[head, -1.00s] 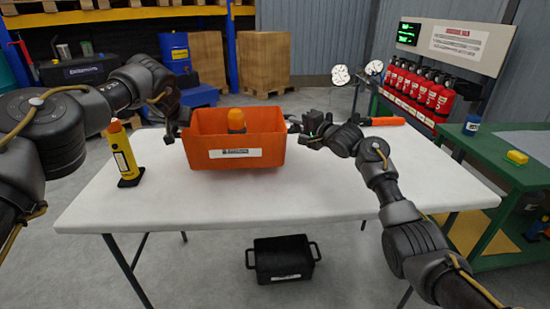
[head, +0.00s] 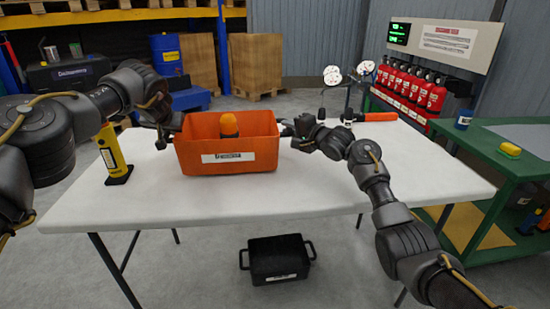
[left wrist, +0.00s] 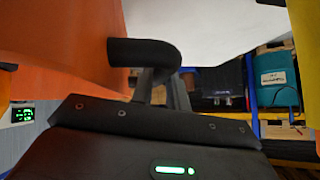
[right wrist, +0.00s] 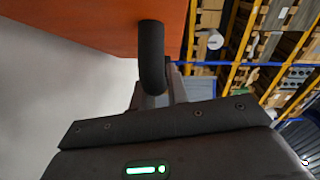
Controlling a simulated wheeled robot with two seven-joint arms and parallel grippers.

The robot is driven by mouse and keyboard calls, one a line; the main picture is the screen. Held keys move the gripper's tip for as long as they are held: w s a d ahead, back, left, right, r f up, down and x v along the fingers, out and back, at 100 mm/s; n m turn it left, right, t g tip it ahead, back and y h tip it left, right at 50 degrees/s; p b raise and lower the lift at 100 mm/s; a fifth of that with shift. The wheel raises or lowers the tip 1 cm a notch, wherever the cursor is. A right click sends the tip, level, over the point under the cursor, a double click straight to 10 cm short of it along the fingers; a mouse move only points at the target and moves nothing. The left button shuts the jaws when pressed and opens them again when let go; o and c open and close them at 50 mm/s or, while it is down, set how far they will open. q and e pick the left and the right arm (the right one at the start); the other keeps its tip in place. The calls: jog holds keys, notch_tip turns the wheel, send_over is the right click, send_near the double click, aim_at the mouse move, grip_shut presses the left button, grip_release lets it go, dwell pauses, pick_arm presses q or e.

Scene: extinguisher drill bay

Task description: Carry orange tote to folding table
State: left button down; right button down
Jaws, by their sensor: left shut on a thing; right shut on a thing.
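The orange tote (head: 190,155) is upright over the left-middle part of the white folding table (head: 330,190), at or just above its top; I cannot tell if it touches. It has a white label on its front and an orange-topped object (head: 229,126) inside. My left gripper (head: 162,138) is shut on the black handle (left wrist: 145,52) at the tote's left end. My right gripper (head: 290,130) is shut on the black handle (right wrist: 151,55) at its right end. Both wrist views show the handles between the fingers.
A yellow-and-black lamp (head: 112,155) stands on the table left of the tote. A gauge stand (head: 347,95) and an orange-handled item (head: 375,117) are behind right. A black bin (head: 278,262) sits on the floor below. The table's front and right are clear.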

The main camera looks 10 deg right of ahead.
pick_arm(q)
jog(key=shift+f+b, duration=0.55)
jog(key=shift+f, duration=0.15)
pick_arm(e)
jog(key=shift+f, duration=0.7)
pick_arm(q)
jog(key=c, duration=1.4)
grip_release()
pick_arm(e)
jog(key=c, duration=1.4)
grip_release()
pick_arm(q)
jog(key=shift+o, duration=0.2)
pick_arm(e)
jog(key=shift+o, duration=0.2)
pick_arm(q)
jog(key=v, duration=1.2)
pick_arm(e)
jog(key=shift+s, duration=0.1)
pick_arm(q)
jog(key=shift+s+a+r, duration=0.1)
pick_arm(e)
jog(key=shift+d, duration=0.1)
jog(key=v, duration=1.2)
